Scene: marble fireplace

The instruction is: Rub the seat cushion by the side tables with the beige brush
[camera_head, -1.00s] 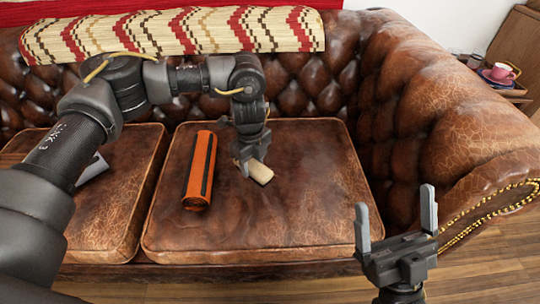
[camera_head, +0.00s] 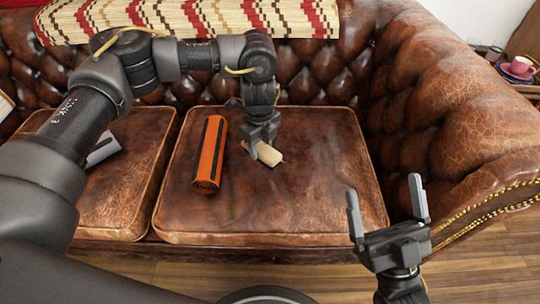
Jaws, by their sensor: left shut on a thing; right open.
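The beige brush (camera_head: 267,154) is held in my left gripper (camera_head: 258,150), which is shut on it. The brush is at the surface of the brown leather seat cushion (camera_head: 310,200), near its middle; I cannot tell whether it touches. My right gripper (camera_head: 388,212) is open and empty, in front of the sofa's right arm, with its fingers pointing up. The side table (camera_head: 520,82) shows only partly at the right edge, with a pink cup (camera_head: 519,66) on it.
An orange and black roll (camera_head: 210,155) lies on the same cushion, left of the brush. A second seat cushion (camera_head: 120,190) is further left, partly behind my arm. A patterned throw (camera_head: 190,18) hangs over the backrest. The padded sofa arm (camera_head: 450,120) rises at the right.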

